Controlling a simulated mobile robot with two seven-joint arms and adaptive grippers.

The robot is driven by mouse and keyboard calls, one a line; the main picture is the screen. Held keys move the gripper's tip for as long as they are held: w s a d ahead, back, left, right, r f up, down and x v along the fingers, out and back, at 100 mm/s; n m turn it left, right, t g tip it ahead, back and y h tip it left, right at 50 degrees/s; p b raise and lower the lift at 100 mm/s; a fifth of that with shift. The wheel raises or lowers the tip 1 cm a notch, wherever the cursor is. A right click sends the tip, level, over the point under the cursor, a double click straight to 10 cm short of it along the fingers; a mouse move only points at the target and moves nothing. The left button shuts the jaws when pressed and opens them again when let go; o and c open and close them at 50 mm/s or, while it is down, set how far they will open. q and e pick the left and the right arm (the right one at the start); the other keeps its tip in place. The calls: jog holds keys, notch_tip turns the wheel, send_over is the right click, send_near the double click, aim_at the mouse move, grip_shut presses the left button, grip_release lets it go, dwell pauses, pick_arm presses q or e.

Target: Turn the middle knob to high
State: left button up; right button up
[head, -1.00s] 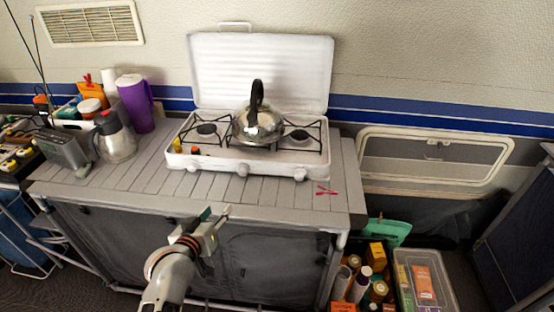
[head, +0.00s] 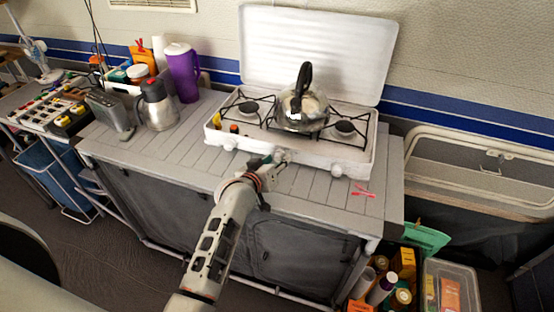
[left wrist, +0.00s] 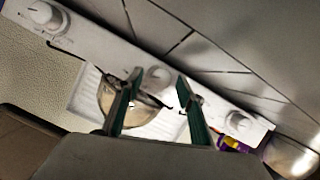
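The white camping stove (head: 300,152) stands on the grey slatted counter with its lid up. Its front carries a left knob (head: 229,143), a middle knob (head: 281,155) and a right knob (head: 337,170). My left gripper (head: 272,161) is at the stove front by the middle knob and partly covers it. In the left wrist view, the open green fingers (left wrist: 159,80) stand either side of the round white middle knob (left wrist: 158,76), near their tips. I cannot tell whether they touch it. The other knobs show at the upper left (left wrist: 42,16) and right (left wrist: 238,123). My right gripper is not in view.
A metal kettle (head: 302,108) sits on the stove. A steel jug (head: 158,107), a purple pitcher (head: 183,72) and a dark radio (head: 108,110) stand left of it. A red clip (head: 364,191) lies near the counter's right end. Crates with bottles stand at lower right.

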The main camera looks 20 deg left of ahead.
pick_arm(q)
jog(key=shift+w+f, duration=0.1)
jog(key=shift+w, duration=0.25)
jog(key=shift+s, duration=0.1)
jog(key=c, duration=1.1)
jog(key=shift+o, duration=0.2)
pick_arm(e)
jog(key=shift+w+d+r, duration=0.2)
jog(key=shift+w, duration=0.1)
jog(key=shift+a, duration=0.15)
